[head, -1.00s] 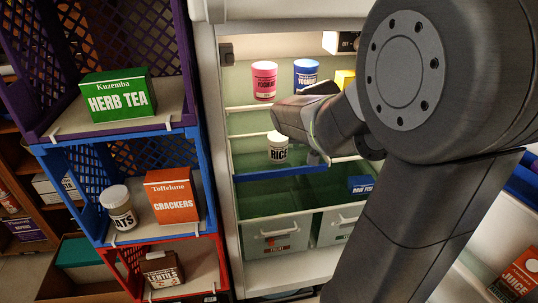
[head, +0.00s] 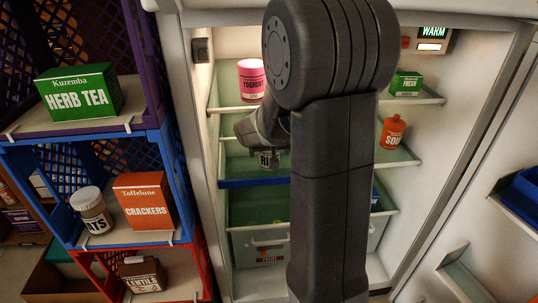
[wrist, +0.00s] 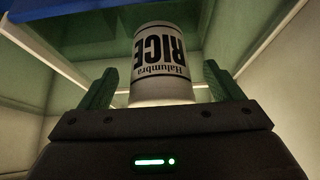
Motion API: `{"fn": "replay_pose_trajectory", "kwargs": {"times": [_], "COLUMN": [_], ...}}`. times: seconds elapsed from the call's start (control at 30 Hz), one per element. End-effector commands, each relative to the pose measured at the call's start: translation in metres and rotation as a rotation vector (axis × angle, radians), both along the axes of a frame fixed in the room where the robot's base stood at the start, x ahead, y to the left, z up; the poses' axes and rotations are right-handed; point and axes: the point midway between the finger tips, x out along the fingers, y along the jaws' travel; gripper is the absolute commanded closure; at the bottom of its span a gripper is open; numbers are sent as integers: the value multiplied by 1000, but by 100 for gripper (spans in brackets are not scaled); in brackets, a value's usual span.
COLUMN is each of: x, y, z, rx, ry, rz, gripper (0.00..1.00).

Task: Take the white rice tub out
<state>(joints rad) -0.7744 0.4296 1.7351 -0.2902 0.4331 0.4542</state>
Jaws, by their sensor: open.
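The white rice tub (head: 266,160) is inside the open fridge, on the shelf level with the blue front strip. My arm hides part of it in the head view. In the wrist view the tub (wrist: 162,62) appears upside down, with its RICE label facing the camera. My gripper (wrist: 160,84) is open, with one green finger on each side of the tub. A gap shows beside the tub, clearest at the right finger.
A pink yoghurt tub (head: 251,80) stands on the shelf above. An orange bottle (head: 392,132) and a green box (head: 406,84) stand at the right. A drawer (head: 258,245) lies below. Crate stacks (head: 165,240) border the fridge's left side; its door (head: 480,180) is open at right.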

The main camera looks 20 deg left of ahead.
Motion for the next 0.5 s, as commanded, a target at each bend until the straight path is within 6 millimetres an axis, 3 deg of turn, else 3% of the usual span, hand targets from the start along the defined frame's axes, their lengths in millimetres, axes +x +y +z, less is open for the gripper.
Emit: {"fn": "replay_pose_trajectory", "kwargs": {"times": [0.17,0.47,0.5], "x": [11,13,13], "y": [6,8,8], "z": [-22,-23,-24], "rx": [-1,0,0], "ry": [2,0,0], "rz": [0,0,0], "gripper": [14,14,20]}}
